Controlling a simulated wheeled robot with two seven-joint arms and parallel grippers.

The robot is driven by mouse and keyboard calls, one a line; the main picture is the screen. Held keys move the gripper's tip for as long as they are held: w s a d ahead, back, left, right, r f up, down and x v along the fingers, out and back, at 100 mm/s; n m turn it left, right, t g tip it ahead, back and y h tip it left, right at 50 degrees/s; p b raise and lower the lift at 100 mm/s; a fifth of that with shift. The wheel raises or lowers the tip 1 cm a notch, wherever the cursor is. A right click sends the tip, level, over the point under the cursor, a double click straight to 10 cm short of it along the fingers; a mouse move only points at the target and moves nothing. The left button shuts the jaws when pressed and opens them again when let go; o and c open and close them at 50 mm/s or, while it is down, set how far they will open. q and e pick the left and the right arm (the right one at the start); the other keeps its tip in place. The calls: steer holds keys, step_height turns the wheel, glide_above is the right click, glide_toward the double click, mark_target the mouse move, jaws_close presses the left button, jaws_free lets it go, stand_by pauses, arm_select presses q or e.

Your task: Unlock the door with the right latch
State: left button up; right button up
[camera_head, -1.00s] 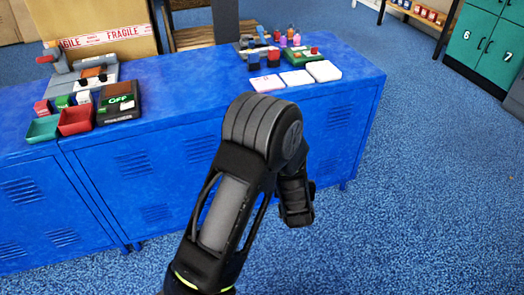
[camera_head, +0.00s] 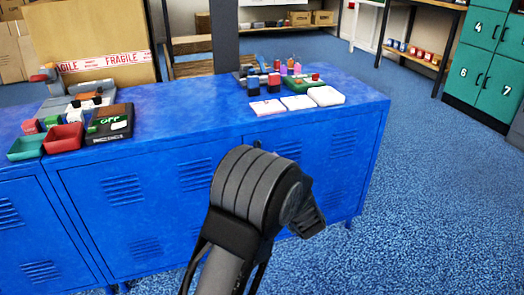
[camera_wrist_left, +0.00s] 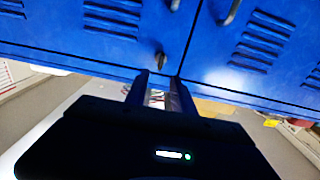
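The blue locker cabinet (camera_head: 170,225) has vented doors, and they look shut. In the left wrist view, a small dark latch knob (camera_wrist_left: 161,60) sits on a blue door near the cabinet edge. Two door handles (camera_wrist_left: 230,12) and (camera_wrist_left: 174,4) show above it. My left gripper (camera_wrist_left: 161,82) is in front of the cabinet. Its fingers are apart, with nothing seen between them, and their tips are just below the knob in the picture. I cannot tell if they touch it. In the head view a bulky arm joint covers part of the doors. My right gripper is not in view.
The cabinet top holds white pads (camera_head: 298,102), small bottles (camera_head: 285,72), a red tray (camera_head: 63,138), a green tray (camera_head: 26,147) and a dark device (camera_head: 110,123). A carton (camera_head: 95,45) stands behind. Teal lockers (camera_head: 490,75) stand at the right, with open blue carpet before them.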

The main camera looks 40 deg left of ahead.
mark_target(260, 146)
arm_select(q)
steer(key=b+x, duration=0.1)
steer(key=x, duration=0.5)
steer(key=shift+w+a+b, duration=0.25)
steer(key=shift+a+b, duration=0.05)
steer(key=shift+b, duration=0.1)
steer(key=shift+c, duration=0.5)
jaws_close()
